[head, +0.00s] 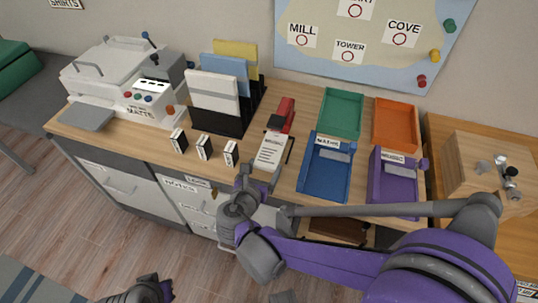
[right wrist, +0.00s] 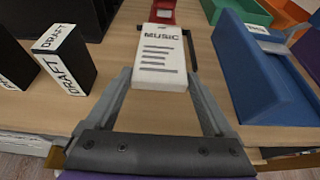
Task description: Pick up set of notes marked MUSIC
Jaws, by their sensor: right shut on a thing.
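The set of notes marked MUSIC (head: 270,152) is a white block with black lines of text, at the front middle of the desk. It also shows in the right wrist view (right wrist: 160,60), label readable. My right gripper (head: 258,178) reaches it from the desk's front. In the right wrist view its fingers (right wrist: 160,84) are closed on the two sides of the block's near end. I cannot tell whether the block touches the desk.
A red stapler-like thing (head: 282,115) lies just behind the notes. Blue (head: 312,185), purple (head: 378,195), green (head: 342,95) and orange (head: 397,108) trays stand to the right. Small DRAFT blocks (right wrist: 66,62) stand to the left, before a black file rack (head: 213,122).

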